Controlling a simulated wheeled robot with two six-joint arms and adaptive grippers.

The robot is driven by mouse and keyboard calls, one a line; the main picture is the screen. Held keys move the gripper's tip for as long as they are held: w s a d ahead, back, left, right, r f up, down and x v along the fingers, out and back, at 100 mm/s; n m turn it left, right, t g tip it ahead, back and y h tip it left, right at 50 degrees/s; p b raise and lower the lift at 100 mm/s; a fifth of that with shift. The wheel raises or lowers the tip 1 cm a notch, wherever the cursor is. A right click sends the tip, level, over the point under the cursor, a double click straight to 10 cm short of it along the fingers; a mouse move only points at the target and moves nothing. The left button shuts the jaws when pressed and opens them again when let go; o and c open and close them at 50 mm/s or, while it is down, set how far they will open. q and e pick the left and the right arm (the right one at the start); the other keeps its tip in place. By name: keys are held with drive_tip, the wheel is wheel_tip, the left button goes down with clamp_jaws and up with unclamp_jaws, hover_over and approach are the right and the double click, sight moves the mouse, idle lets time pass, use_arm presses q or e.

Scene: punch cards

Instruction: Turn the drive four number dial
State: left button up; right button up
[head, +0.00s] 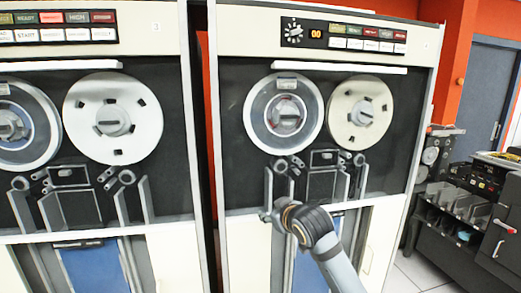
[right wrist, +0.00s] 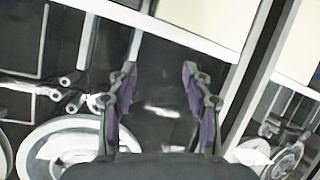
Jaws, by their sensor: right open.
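The number dial (head: 294,30) is a small light knob at the top left of the right tape drive's panel. It sits beside an orange lit display (head: 316,33). I cannot read the dial's setting or be sure of the drive's number. My right gripper (right wrist: 160,75) is open and empty in the right wrist view, fingers apart before the dark drive front. In the head view, my right arm reaches up from the bottom to the lower middle of this drive, well below the dial, and its fingers are mostly hidden. My left gripper is not in view.
The right drive carries two reels (head: 360,113) below a white bar (head: 312,67). A row of coloured buttons (head: 368,38) lies right of the display. Another tape drive (head: 75,50) stands to the left. A dark card machine (head: 470,200) stands at the right.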

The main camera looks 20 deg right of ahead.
wheel_tip(320, 180, up, 19)
drive_tip(key=d+t, duration=0.2)
drive_tip(key=t, duration=0.7)
approach(296, 31)
drive_tip(key=shift+h, duration=0.4)
drive_tip(key=p+x, duration=0.6)
drive_tip(key=x, duration=0.1)
drive_tip(key=shift+a+r, duration=0.2)
drive_tip(key=shift+r, duration=0.05)
drive_tip(key=shift+w+d+f, duration=0.1)
drive_tip(key=shift+w+d, duration=0.1)
drive_tip(key=shift+w, duration=0.45)
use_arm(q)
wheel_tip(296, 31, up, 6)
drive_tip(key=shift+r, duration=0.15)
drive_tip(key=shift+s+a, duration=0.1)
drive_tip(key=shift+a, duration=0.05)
